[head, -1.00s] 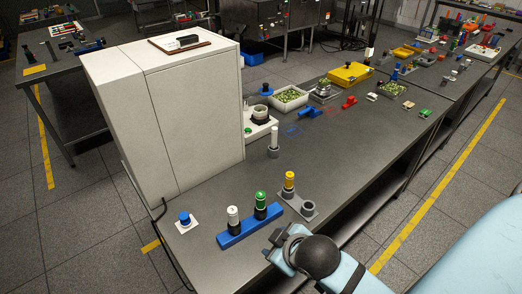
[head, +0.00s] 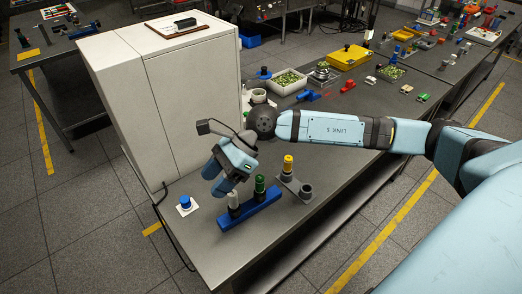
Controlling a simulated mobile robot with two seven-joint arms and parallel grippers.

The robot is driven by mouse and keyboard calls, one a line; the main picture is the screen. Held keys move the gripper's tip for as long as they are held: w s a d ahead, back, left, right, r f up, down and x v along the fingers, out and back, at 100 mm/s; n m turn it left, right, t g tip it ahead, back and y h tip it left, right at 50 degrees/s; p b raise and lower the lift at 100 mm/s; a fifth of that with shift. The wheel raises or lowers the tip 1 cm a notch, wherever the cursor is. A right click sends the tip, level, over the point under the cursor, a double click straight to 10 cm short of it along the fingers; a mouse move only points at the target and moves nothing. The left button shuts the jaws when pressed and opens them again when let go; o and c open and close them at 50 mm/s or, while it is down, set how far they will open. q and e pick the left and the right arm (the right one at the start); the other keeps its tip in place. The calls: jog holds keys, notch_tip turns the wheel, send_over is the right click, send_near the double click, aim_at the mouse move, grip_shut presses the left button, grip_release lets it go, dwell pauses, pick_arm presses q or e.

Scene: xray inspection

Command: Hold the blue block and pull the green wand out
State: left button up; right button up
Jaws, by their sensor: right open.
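The blue block (head: 247,212) lies on the front part of the grey table, with two wands standing upright in dark holders on it. The green wand (head: 259,184) is at its right end. A white wand (head: 233,198) is at its left end, its top close to or behind my fingers in the picture. My right gripper (head: 216,181) is open and empty, pointing down and left, above the block's left end. I cannot tell whether it touches the white wand. My left gripper is not in view.
A yellow-topped wand (head: 288,163) stands in a grey holder (head: 305,190) right of the block. A blue knob on a white plate (head: 186,206) sits to the left. A tall white cabinet (head: 185,100) stands behind my right gripper. The table's front edge is close to the block.

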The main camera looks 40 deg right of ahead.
aim_at(260, 177)
jog(key=w+d+h, duration=0.1)
jog(key=d+h, duration=0.1)
jog(key=d, duration=0.2)
jog(key=w+d+f+n+h, duration=0.1)
jog(key=d+h, duration=0.2)
jog(key=d, duration=0.2)
jog(key=w+d+f+h, duration=0.1)
jog(key=d+h, duration=0.1)
jog(key=d, duration=0.3)
jog(key=shift+d+n, duration=0.2)
jog(key=shift+n, duration=0.2)
jog(key=shift+a+f+b, duration=0.1)
jog(key=shift+f+b, duration=1.4)
jog(key=shift+f, duration=2.05)
jog(key=shift+f+b, duration=0.8)
jog(key=shift+f, duration=0.15)
